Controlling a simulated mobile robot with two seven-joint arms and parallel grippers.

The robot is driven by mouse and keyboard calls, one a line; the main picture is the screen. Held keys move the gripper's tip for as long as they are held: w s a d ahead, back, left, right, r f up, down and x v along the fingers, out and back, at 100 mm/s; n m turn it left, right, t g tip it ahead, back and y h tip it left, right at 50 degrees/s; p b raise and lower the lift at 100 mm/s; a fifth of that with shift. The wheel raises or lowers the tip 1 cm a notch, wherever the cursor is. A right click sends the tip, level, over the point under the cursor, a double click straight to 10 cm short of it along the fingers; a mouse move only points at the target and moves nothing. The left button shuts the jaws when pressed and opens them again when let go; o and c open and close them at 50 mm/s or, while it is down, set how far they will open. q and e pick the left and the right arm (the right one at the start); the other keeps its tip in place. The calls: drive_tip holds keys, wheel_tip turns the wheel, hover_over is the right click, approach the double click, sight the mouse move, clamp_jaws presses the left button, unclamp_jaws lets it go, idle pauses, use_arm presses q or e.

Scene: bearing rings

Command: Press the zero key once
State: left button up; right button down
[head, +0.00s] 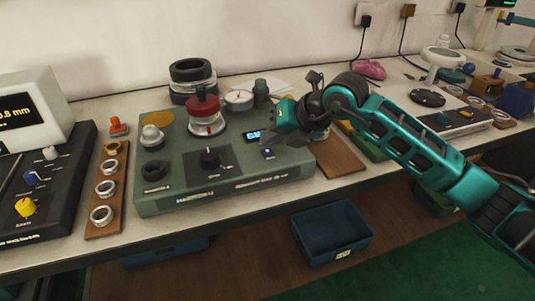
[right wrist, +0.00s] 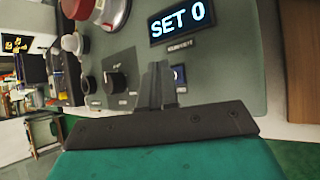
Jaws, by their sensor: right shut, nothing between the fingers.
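The grey-green instrument box (head: 240,188) stands on the bench. Its small blue key (head: 268,153), which I take for the zero key, is on the sloping top near the right front. In the right wrist view the key (right wrist: 179,76) is partly hidden by my fingers. The lit display (right wrist: 181,20) reads "SET 0"; it also shows in the head view (head: 253,136). My right gripper (head: 276,138) is shut and empty, above the box close to the key. In the wrist view its fingertips (right wrist: 156,72) overlap the key's left side; I cannot tell whether they touch. My left gripper is out of view.
A black knob (head: 209,157) sits left of the key, and a red-topped part (head: 204,106) stands behind it. A wooden board with metal rings (head: 103,190) lies left of the box. A blue bin (head: 333,230) is below the bench.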

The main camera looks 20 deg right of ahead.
idle(0.8)
idle(1.1)
drive_tip(key=shift+f+b, duration=0.35)
drive_tip(key=shift+f, duration=0.1)
drive_tip(key=shift+f, duration=0.3)
idle(0.5)
drive_tip(key=shift+r, duration=0.1)
drive_tip(key=shift+r+p, duration=0.3)
drive_tip(key=shift+r, duration=0.35)
